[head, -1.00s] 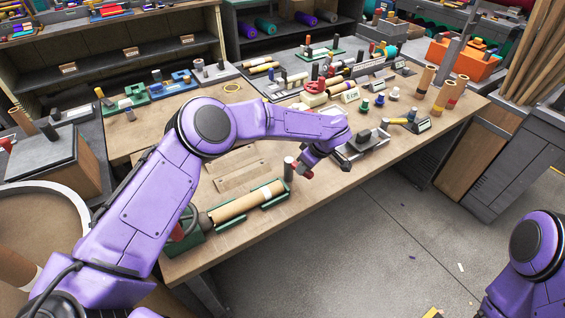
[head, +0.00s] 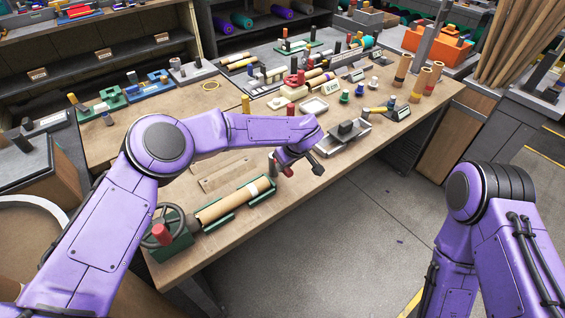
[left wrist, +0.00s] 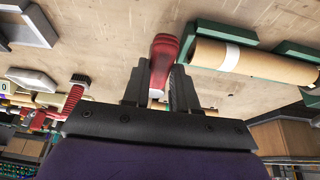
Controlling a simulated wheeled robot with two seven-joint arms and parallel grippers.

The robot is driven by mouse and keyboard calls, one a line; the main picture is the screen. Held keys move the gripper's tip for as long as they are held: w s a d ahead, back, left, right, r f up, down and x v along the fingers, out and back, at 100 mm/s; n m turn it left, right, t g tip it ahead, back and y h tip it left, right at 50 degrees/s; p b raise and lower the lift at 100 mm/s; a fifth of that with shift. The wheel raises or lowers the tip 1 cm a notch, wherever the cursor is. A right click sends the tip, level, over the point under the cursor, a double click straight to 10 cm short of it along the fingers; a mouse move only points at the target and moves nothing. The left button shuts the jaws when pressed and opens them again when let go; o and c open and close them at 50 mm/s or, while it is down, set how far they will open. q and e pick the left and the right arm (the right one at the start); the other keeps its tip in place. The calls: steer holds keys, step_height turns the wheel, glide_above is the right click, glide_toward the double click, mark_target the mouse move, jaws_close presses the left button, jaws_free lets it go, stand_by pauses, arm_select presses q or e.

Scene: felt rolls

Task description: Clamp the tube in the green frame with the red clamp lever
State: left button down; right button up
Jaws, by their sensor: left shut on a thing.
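The brown cardboard tube (head: 222,207) with a white band lies in the green frame (head: 240,208) at the table's front left. A grey rod and a handwheel (head: 176,219) stand at its left end. My left gripper (head: 300,168) is just past the frame's right end. In the left wrist view its fingers are shut on the red clamp lever (left wrist: 164,52), whose handle sticks out beyond them. The lever's red end (head: 288,171) shows in the head view, beside a grey post (head: 272,163). My right arm is at the lower right; its gripper is out of view.
A red knob (head: 161,234) is at the handwheel. A grey tray with a dark block (head: 346,130) lies right of my left gripper. A red clamp-like tool (head: 295,80) and several small parts stand farther back. The table's front edge runs close to the frame.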

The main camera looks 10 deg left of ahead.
arm_select(q)
steer(key=shift+s+d+f, duration=0.3)
steer(key=shift+s+f, duration=0.2)
steer(key=shift+f, duration=0.05)
steer(key=c, duration=0.9)
jaws_free()
steer(key=shift+w+d+r, duration=0.1)
steer(key=shift+w, duration=0.1)
steer(key=shift+r, duration=0.3)
steer(key=b+v, duration=0.2)
steer(key=v, duration=0.8)
steer(key=shift+d, duration=0.1)
